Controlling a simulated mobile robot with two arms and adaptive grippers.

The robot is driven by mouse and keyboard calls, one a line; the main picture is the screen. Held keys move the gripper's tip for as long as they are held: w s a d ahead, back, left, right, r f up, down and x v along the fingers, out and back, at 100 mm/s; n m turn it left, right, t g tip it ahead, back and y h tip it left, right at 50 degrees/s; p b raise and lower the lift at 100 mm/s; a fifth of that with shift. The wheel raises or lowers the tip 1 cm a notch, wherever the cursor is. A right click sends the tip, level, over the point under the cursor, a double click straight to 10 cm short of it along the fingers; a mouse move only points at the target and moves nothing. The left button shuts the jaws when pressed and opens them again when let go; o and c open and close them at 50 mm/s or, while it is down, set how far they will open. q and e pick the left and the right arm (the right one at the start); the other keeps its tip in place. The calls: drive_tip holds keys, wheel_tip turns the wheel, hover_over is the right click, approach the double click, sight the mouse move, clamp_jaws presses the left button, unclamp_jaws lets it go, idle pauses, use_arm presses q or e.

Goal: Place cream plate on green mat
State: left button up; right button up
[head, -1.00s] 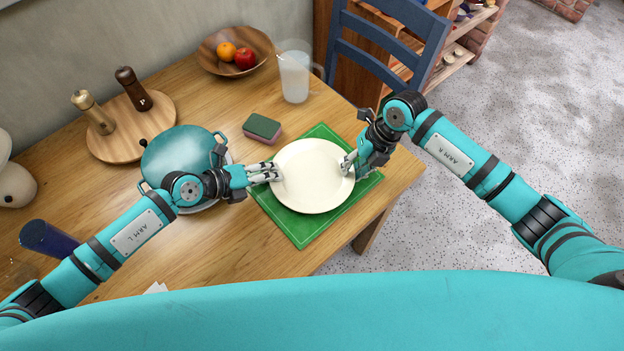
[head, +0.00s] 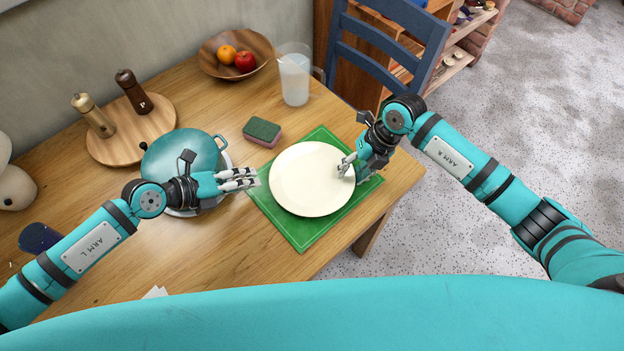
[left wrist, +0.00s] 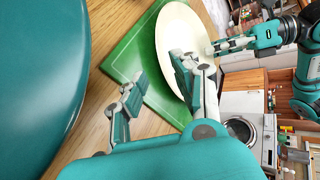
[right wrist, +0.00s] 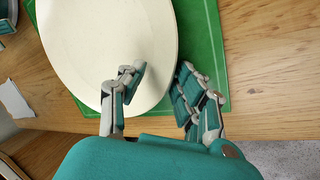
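The cream plate (head: 308,185) appears to lie flat on the green mat (head: 300,233), whose edges and corners show around it. My left gripper (head: 252,179) is left of the plate, apart from it, near the pot. In the left wrist view its fingers (left wrist: 158,85) are spread with nothing between them. My right gripper (head: 345,166) is at the plate's right rim. In the right wrist view its fingers (right wrist: 163,76) are apart, one over the plate and one outside the rim over the mat. Whether they touch the plate is hard to tell.
A teal lidded pot (head: 178,153) stands beneath and behind my left gripper. A sponge (head: 262,131) lies behind the mat, with a jug (head: 294,75) and fruit bowl (head: 218,66) farther back. The table's right edge is close to the mat. Bare wood lies in front.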

drive_tip(key=v, duration=1.2)
idle(0.4)
